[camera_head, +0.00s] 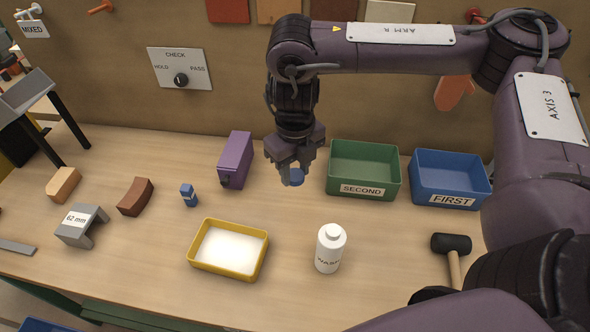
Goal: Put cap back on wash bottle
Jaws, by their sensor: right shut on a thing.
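The white wash bottle (329,249) stands upright on the table, right of the middle, with a lettered front. Its top shows a white neck with no cap on it. My right gripper (293,177) is shut on a small blue cap (297,177), with its fingers hiding part of it. It holds the cap behind the bottle and a little to its left in the picture, apart from it. How high the cap is above the table is hard to tell. My left gripper is not in view.
A yellow tray (195,254) with white contents is left of the bottle. Green SECOND (363,190) and blue FIRST (449,199) bins stand behind it. A mallet (452,244) lies to its right. A purple box (236,160), small blue object (189,195) and several bricks are farther left.

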